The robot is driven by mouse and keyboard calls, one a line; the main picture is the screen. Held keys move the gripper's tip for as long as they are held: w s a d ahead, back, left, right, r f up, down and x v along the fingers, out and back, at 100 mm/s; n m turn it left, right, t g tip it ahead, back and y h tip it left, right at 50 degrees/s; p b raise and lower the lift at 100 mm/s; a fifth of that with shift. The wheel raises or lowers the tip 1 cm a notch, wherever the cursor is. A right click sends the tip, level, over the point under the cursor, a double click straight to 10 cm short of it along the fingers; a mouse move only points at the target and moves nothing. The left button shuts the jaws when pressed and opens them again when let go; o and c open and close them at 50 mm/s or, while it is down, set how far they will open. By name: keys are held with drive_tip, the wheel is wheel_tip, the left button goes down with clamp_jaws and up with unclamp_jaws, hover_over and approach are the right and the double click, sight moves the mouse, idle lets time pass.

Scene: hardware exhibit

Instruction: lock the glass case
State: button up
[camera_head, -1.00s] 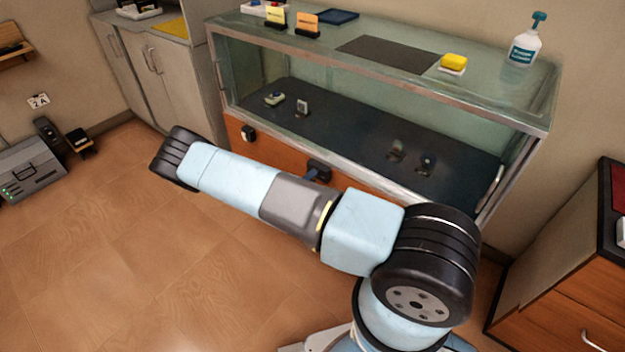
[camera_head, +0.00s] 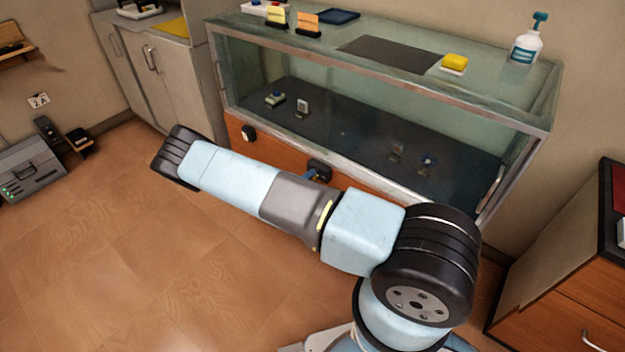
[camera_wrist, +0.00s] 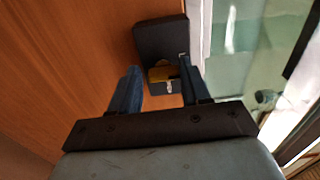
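The glass case (camera_head: 480,105) stands against the wall, with a glass top and front, a dark inner floor and an orange wooden base. A black lock housing (camera_head: 319,167) sits on the base's front. It shows closer in the wrist view (camera_wrist: 160,38), with a yellow part (camera_wrist: 160,74) and a small grey-blue block below it. My gripper (camera_wrist: 160,72) has its two blue fingers apart, one on each side of the yellow part. The right finger is very near it; contact is unclear. In the head view one blue fingertip (camera_head: 309,175) shows at the lock; my arm hides the rest.
A second small fitting (camera_head: 249,133) is on the base further left. On the case top are a spray bottle (camera_head: 525,40), a yellow sponge (camera_head: 454,61) and card stands (camera_head: 308,24). A wooden cabinet (camera_head: 560,270) stands at right.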

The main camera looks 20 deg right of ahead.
drive_tip(key=o, duration=0.4)
drive_tip(key=shift+d, duration=0.1)
drive_tip(key=shift+c, duration=0.2)
drive_tip(key=shift+r, duration=0.1)
drive_tip(key=shift+s, duration=0.1)
drive_tip(key=v, duration=1.3)
drive_tip(key=shift+s+a, duration=0.2)
drive_tip(key=shift+a, duration=0.15)
